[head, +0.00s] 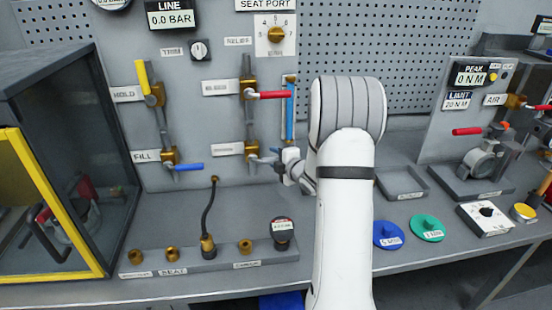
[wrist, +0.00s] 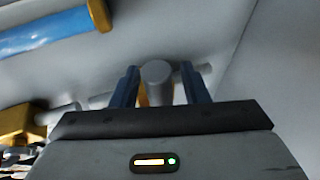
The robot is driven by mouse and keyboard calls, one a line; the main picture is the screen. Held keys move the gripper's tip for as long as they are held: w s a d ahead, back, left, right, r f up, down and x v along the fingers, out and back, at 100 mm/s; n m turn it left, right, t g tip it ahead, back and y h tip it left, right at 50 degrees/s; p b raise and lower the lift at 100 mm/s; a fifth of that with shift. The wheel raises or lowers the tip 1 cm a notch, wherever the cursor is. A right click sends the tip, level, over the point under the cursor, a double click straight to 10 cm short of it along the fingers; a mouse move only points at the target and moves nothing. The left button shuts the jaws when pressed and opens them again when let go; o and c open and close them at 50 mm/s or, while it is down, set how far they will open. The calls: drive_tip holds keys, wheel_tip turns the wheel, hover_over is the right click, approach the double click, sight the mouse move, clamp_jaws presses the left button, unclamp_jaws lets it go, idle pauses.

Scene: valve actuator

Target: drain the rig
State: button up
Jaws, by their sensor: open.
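The panel carries a lower right valve (head: 252,150) with a brass body and a grey handle (head: 264,160) pointing right; its label (head: 228,149) is unreadable. My gripper (head: 282,161) is at the handle's right end, partly hidden by my arm. In the wrist view, my gripper's two dark blue fingers (wrist: 160,76) stand apart on either side of a grey round-ended bar (wrist: 157,72), which looks like the handle. I cannot tell if they touch it. The LINE display (head: 171,19) reads 0.0 BAR.
Above is a red-handled valve (head: 266,95); a blue tube (head: 290,112) stands just right of it. The HOLD valve's yellow handle (head: 142,76) points up, the FILL valve's blue handle (head: 189,167) right. A black hose (head: 208,215) hangs to the bench fittings. A yellow-framed cabinet (head: 45,190) stands left.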

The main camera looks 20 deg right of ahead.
clamp_jaws()
idle(0.3)
drive_tip(key=shift+d, duration=0.15)
